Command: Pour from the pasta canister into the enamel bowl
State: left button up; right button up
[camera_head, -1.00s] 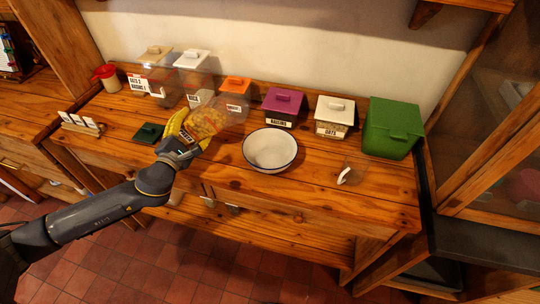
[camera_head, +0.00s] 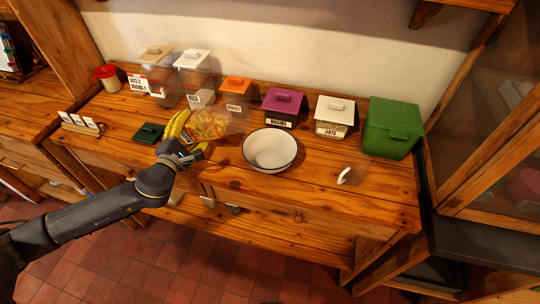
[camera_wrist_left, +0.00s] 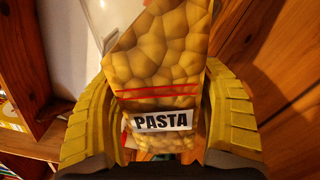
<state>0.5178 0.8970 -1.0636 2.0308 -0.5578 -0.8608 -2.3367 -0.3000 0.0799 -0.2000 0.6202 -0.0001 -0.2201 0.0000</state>
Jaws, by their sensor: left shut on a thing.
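The pasta canister (camera_head: 210,124) is clear, with yellowish pasta inside and a PASTA label that shows in the wrist view (camera_wrist_left: 162,121). My left gripper (camera_head: 190,135) is shut on it, with yellow fingers on both sides, and holds it left of the bowl. The canister leans toward the right in the head view; its exact tilt and its mouth are hard to make out. The white enamel bowl (camera_head: 270,148) with a dark blue rim stands upright on the wooden counter, apart from the canister. It looks empty. My right gripper is not in view.
Behind stand lidded canisters with orange (camera_head: 236,84), purple (camera_head: 282,104) and white (camera_head: 334,115) lids, and a green bin (camera_head: 392,128). A dark green lid (camera_head: 149,132) lies left of my gripper.

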pick_arm(q)
jog(key=shift+f+m, duration=0.1)
jog(key=shift+m, duration=0.3)
jog(key=shift+d+m, duration=0.15)
jog(key=shift+m, duration=0.45)
dwell(0.4)
jog(key=shift+r+m, duration=0.55)
jog(key=shift+m, duration=0.05)
jog(key=shift+d+r, duration=0.1)
jog(key=shift+r, duration=0.1)
dwell(0.4)
